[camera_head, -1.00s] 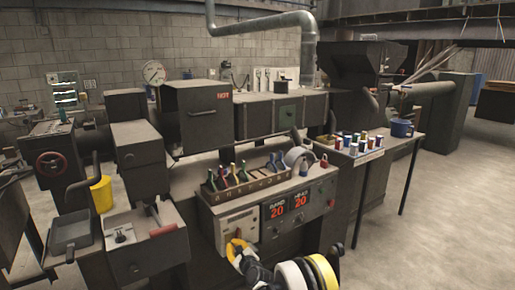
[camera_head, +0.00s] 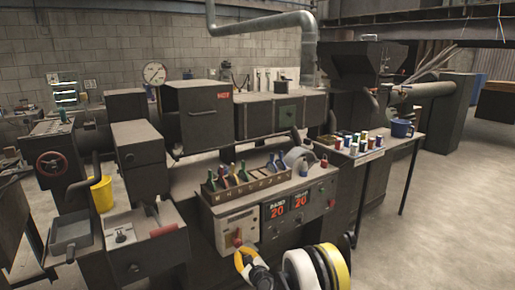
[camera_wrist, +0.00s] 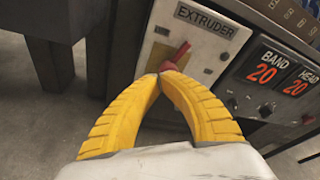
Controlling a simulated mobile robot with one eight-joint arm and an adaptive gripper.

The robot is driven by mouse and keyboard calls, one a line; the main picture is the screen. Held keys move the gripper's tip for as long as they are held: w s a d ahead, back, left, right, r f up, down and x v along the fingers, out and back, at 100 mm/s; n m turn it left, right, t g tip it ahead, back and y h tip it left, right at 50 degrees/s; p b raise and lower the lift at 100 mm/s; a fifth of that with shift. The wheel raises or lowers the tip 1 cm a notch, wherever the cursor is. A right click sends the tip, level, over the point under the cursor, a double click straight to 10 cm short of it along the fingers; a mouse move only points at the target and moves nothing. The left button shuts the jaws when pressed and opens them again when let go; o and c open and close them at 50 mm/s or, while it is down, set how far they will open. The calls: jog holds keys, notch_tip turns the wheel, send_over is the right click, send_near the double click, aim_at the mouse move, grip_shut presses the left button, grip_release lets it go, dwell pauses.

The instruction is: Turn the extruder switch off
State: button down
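The extruder switch (camera_wrist: 181,54) is a red lever on a pale panel (camera_wrist: 224,50) labelled EXTRUDER. In the wrist view the lever slants from upper right to lower left. In the head view the switch (camera_head: 238,242) shows as a small red spot low on the panel. My gripper (camera_wrist: 159,76) has two yellow ridged fingers whose tips meet just below the lever's lower end; I cannot tell whether they touch it. It also shows in the head view (camera_head: 241,252), just below the switch. Nothing shows between the fingertips.
To the right of the panel are the red BAND and HEAD displays (camera_head: 287,206), both reading 20, with knobs below. A rack of coloured-handled tools (camera_head: 243,182) stands on top of the console. A dark machine block (camera_head: 158,250) stands to the left. Open floor lies at right.

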jog(key=shift+w+a+r, duration=0.15)
jog(key=shift+w+a, duration=0.2)
jog(key=shift+w, duration=0.65)
jog(key=shift+w+a+r, duration=0.1)
jog(key=shift+w+a, duration=0.25)
jog(key=shift+w, duration=0.7)
jog(key=shift+w+a+r, duration=0.15)
jog(key=shift+w+a, duration=0.2)
jog(key=shift+w, duration=0.65)
jog(key=shift+f, duration=0.3)
jog(key=shift+r, duration=0.1)
jog(key=shift+s+r, duration=0.2)
jog(key=v, duration=0.3)
jog(key=f+v, duration=0.1)
jog(key=v, duration=0.1)
jog(key=shift+s+d, duration=0.25)
jog(key=shift+d, duration=0.2)
